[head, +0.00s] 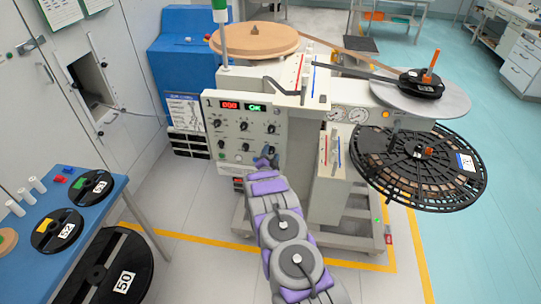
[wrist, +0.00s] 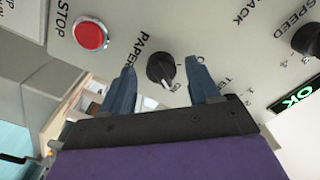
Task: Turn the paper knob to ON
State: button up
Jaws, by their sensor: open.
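The paper knob (wrist: 160,68) is a black round knob on the pale control panel, beside the lettering PAPER in the wrist view. Its white pointer mark is toward the bottom of the picture, near small lettering that I cannot read surely. My gripper (wrist: 162,72) is open, with one blue-grey finger on each side of the knob. Gaps show between the fingers and the knob. In the head view my gripper (head: 266,161) is at the lower right part of the control panel (head: 231,157), and I cannot make out the paper knob there.
A red STOP button (wrist: 90,35) is close to the left finger in the wrist view. A speed knob (wrist: 306,40) and a green OK display (wrist: 295,101) lie to the right. A blue table (head: 62,218) with reels stands at left in the head view.

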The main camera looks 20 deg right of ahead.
jog(key=shift+a, duration=0.1)
jog(key=p+v, duration=0.2)
jog(key=v, duration=1.5)
jog(key=shift+p, duration=0.4)
jog(key=shift+s+a, duration=0.1)
jog(key=shift+a, duration=0.05)
